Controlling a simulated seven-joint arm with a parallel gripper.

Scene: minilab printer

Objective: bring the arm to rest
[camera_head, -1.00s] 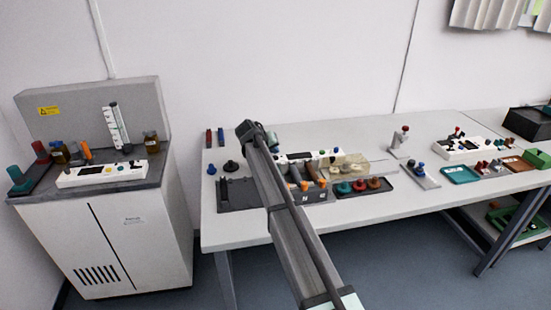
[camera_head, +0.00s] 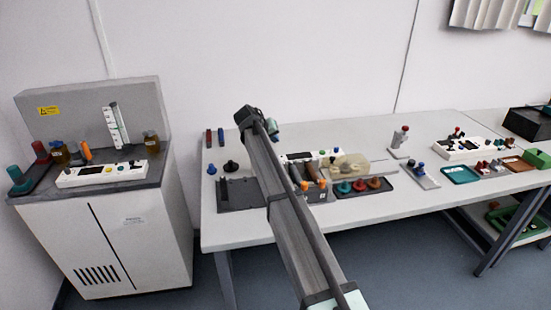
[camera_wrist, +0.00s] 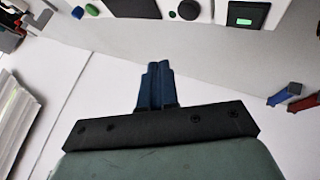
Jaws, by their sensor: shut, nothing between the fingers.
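My arm (camera_head: 290,215) reaches from the bottom of the head view up over the middle table, with its bent joint near the back edge. A small teal part of my wrist shows just right of that joint, but the fingers cannot be made out there. In the wrist view my gripper (camera_wrist: 157,72) shows two dark blue fingers pressed together, with nothing between them. The fingers point away from the black mounting plate, and nothing touches them.
The table (camera_head: 228,228) holds a dark tray (camera_head: 238,196), several coloured knobs and a clear yellowish block (camera_head: 350,168) close by my arm. A white cabinet (camera_head: 125,240) with a control panel (camera_head: 105,174) stands at left. The wall is behind.

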